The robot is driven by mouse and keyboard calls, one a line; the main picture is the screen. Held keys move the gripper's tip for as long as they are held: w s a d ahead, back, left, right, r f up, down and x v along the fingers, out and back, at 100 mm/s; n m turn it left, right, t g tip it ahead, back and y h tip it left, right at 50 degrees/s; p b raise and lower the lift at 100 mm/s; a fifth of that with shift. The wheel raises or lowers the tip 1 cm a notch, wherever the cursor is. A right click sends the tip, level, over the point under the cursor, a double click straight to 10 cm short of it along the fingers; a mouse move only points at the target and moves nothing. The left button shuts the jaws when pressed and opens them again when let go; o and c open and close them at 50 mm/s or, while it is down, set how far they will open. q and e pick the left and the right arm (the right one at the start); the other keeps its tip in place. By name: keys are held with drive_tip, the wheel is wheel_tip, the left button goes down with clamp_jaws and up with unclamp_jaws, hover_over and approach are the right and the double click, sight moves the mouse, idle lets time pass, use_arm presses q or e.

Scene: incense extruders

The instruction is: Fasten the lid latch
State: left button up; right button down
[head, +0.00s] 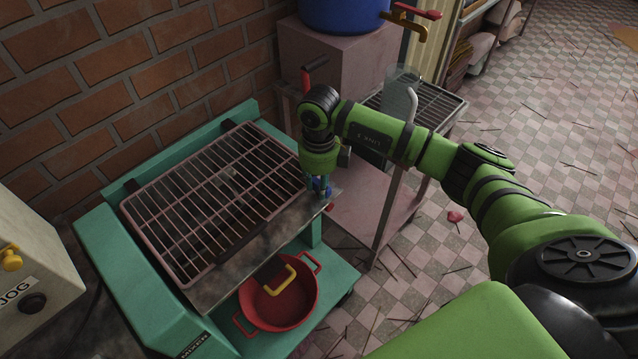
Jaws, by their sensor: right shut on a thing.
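A teal mixer (145,288) stands at the left. Its grid lid (222,197) lies flat, down over the top opening. My right gripper (321,190) points down at the right front corner of the lid, by the end of the metal front edge. It is shut on a small part there, which I take to be the lid latch. A bit of blue shows between the fingers and a bit of red just below them. The fingers hide most of this part, so its exact position cannot be told. My left gripper is out of view.
A pink cart (365,215) with a rack stands close on the right. A brick wall (120,70) rises behind. A beige box (35,265) is at far left. Sticks litter the floor.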

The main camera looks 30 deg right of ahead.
sight(318, 185)
drive_tip(key=c, duration=0.9)
unclamp_jaws()
drive_tip(key=shift+w, duration=0.1)
drive_tip(key=shift+c, duration=0.2)
wheel_tip(318, 185, up, 12)
